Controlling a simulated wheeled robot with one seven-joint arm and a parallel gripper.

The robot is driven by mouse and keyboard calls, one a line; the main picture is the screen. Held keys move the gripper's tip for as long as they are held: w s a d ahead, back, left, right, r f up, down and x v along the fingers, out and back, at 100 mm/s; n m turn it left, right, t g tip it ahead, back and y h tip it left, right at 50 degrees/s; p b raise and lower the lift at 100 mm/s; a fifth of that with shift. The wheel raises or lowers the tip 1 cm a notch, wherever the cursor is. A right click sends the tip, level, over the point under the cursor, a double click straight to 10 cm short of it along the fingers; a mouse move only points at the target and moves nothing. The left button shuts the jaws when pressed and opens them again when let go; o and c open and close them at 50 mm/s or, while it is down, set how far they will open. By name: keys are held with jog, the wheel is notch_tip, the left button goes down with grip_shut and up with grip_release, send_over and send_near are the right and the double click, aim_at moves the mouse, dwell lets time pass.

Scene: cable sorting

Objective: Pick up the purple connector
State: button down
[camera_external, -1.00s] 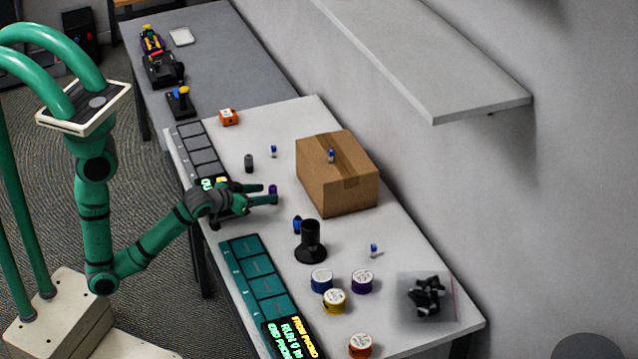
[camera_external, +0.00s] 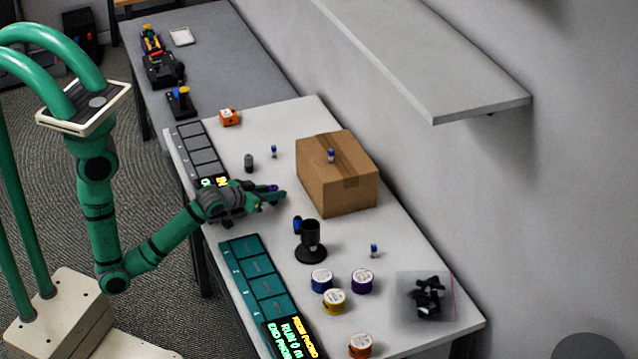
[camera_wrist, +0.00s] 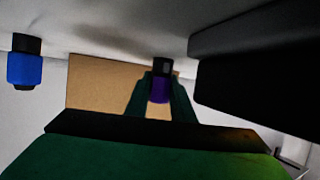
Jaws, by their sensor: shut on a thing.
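The purple connector (camera_wrist: 160,88), with a black end, sits between the two green fingers of my gripper (camera_wrist: 162,100) in the wrist view. My gripper is shut on it. In the external view my gripper (camera_external: 280,194) is low over the white table, left of the cardboard box. There only a small dark purple bit of the connector (camera_external: 273,189) shows between the fingers. I cannot tell whether the connector still touches the table.
The cardboard box (camera_external: 330,185) stands just right of my gripper. A blue connector (camera_external: 297,225) and a black cup-shaped stand (camera_external: 311,243) are in front. A grey cylinder (camera_external: 249,163) stands behind. Several labelled spools and a bag of black parts (camera_external: 427,297) lie at the front right.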

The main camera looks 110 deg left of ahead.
aim_at(273, 186)
notch_tip(273, 186, up, 18)
dwell(0.7)
